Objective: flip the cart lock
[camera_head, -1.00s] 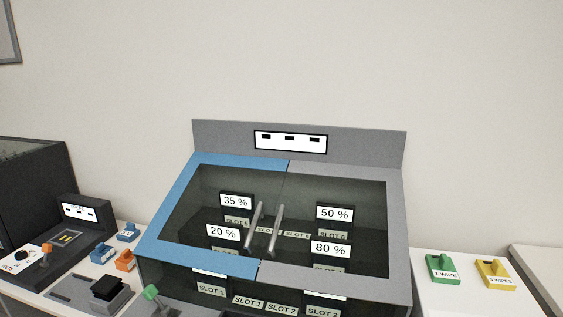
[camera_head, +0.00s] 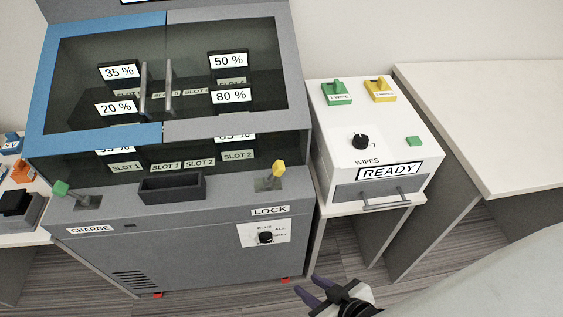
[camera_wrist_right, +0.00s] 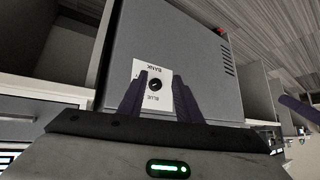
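The cart (camera_head: 190,235) is a grey cabinet with a glass-topped case. Its lock lever (camera_head: 278,171) has a yellow knob and stands upright in a small plate above the LOCK label (camera_head: 270,211). My right gripper (camera_head: 306,284) is low, below and right of the lever and apart from it. Its purple fingers are spread and empty. In the right wrist view the fingers (camera_wrist_right: 160,75) stand open before the cart's dial panel (camera_wrist_right: 152,88); the lever does not show there. A purple finger-like part (camera_wrist_right: 300,107) at that view's right edge may be my left gripper, its state unclear.
A green-knobbed lever (camera_head: 61,188) stands by the CHARGE label, with a dark tray (camera_head: 172,188) between the levers. A black dial (camera_head: 265,237) sits below LOCK. The wipes box (camera_head: 375,165) and a white table (camera_head: 490,120) stand to the right.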

